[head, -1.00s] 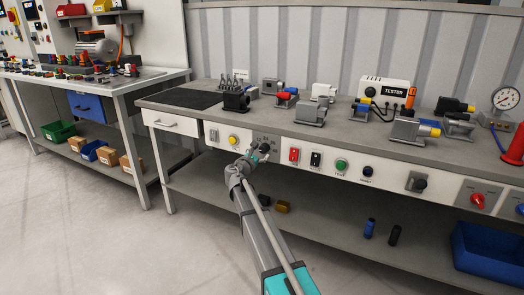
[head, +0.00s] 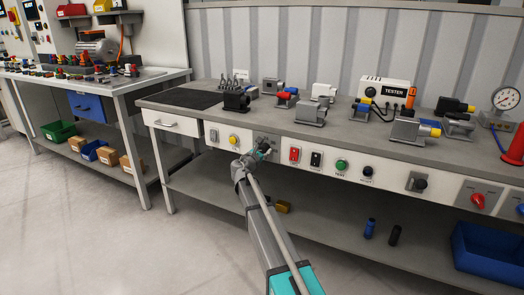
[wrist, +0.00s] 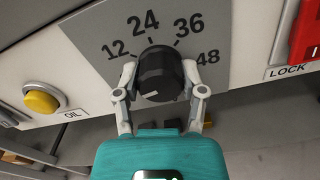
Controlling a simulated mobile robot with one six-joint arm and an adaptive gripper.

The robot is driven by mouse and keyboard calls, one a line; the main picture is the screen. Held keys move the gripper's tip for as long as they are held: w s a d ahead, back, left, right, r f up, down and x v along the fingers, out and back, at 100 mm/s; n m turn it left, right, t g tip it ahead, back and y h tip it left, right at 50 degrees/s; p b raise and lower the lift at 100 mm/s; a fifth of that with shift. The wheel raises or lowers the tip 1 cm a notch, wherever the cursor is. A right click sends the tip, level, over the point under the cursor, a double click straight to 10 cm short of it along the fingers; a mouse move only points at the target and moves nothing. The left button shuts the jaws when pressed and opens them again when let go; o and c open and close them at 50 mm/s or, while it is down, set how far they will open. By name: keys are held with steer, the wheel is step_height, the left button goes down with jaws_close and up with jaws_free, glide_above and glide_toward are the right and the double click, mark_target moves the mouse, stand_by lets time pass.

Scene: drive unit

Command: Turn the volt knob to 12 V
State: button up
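The volt knob (wrist: 160,72) is a black round knob on a grey dial plate in the wrist view. The printed numbers 12 (wrist: 114,49), 24, 36 and 48 run from left to right around its top. Small light marks show near its lower edge; I cannot tell clearly which number it points to. My gripper (wrist: 160,68) has one finger on each side of the knob, and both fingers appear to touch it. In the head view, my gripper (head: 262,150) is at the dial plate (head: 268,140) on the bench front and hides most of the knob.
A yellow OIL button (wrist: 41,99) lies left of the dial, and a red LOCK switch (wrist: 306,38) lies right. Further right along the panel are a black switch (head: 316,158) and a green button (head: 341,165). A lower shelf (head: 330,225) runs beneath the bench front.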

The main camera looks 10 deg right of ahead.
steer(key=c, duration=0.4)
steer(key=shift+a, duration=0.2)
steer(key=shift+c, duration=0.2)
steer(key=shift+d, duration=0.1)
steer(key=shift+w+m, duration=0.1)
steer(key=shift+m, duration=0.4)
steer(key=m, duration=0.3)
steer(key=shift+m, duration=0.3)
steer(key=m, duration=0.5)
